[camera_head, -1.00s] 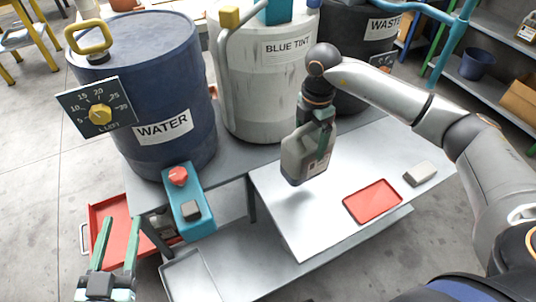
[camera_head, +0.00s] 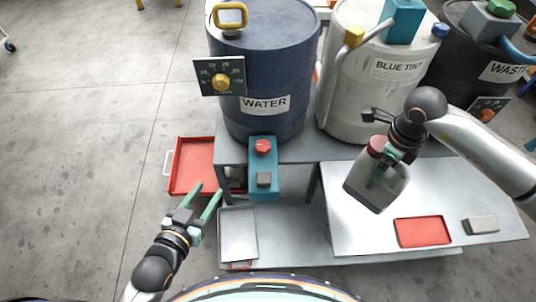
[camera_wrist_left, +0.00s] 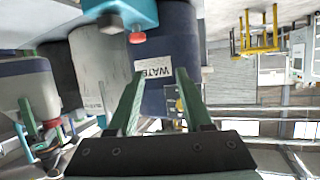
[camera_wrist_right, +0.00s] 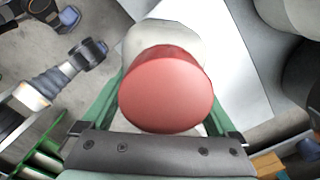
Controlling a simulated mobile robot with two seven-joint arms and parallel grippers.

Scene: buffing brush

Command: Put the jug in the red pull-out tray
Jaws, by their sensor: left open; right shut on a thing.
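The jug (camera_head: 376,185) is grey and translucent with a red cap (camera_head: 377,145). My right gripper (camera_head: 384,172) is shut on it near its top and holds it, a little tilted in the picture, above the grey table. In the right wrist view the red cap (camera_wrist_right: 166,92) fills the middle and hides most of the jug. The red pull-out tray (camera_head: 186,178), with a white handle, is out at the left, low beside the bench; its inside looks empty. My left gripper (camera_head: 208,193) is open and empty, in front of this tray in the picture.
A blue WATER drum (camera_head: 262,75), a pale BLUE TINT drum (camera_head: 372,95) and a dark waste drum (camera_head: 470,55) stand behind. A teal button box (camera_head: 264,185) is between tray and table (camera_head: 345,225). A smaller red tray (camera_head: 422,232) and grey block (camera_head: 481,225) lie on the table.

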